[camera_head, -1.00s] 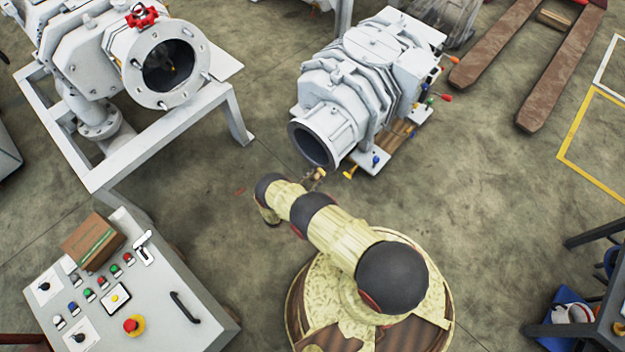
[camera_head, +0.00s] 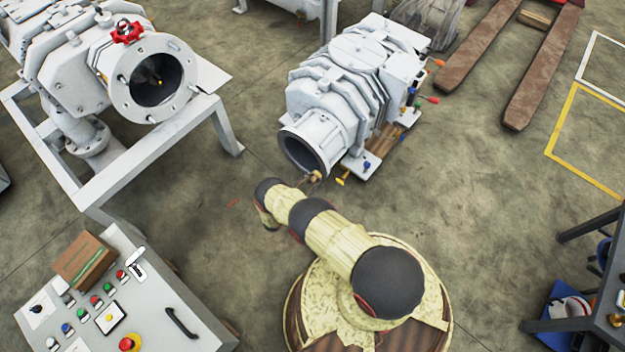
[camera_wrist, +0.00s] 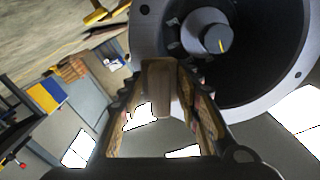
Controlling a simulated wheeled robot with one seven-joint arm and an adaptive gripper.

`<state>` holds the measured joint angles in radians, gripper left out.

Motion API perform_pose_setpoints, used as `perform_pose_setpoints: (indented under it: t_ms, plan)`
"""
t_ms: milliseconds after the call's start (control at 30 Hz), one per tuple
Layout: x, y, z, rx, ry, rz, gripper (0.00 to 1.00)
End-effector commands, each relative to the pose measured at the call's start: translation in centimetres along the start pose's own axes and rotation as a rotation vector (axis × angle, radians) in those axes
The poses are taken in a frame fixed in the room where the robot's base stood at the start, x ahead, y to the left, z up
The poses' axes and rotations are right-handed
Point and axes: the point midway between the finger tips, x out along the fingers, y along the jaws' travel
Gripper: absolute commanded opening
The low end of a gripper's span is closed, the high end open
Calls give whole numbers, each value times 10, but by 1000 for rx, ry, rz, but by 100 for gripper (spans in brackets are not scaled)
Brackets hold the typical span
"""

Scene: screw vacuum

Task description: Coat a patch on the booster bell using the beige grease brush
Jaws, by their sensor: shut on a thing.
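The booster bell (camera_head: 303,152) is the round, dark-mouthed end of the white pump in the middle of the head view. In the wrist view its pale rim (camera_wrist: 262,108) and dark inside fill the upper right. My gripper (camera_wrist: 158,72) is shut on the beige grease brush (camera_wrist: 157,92), of which a tan-brown handle shows between the fingers. The bristles are hidden, and I cannot tell whether they touch the bell. In the head view a small tan piece at my gripper (camera_head: 316,177) shows just below the bell's lower rim; my arm hides most of it.
A flanged machine (camera_head: 155,78) on a white frame stands left. A control panel (camera_head: 150,318) is lower left. A dark table (camera_head: 590,245) is right. Floor between is open.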

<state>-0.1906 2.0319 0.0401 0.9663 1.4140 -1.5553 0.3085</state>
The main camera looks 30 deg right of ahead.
Motion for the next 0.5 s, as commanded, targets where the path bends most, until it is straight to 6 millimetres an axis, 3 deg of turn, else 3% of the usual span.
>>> perform_pose_setpoints:
  t_ms: [500]
  plan:
    - [7, 0, 0, 1, 1, 1, 13]
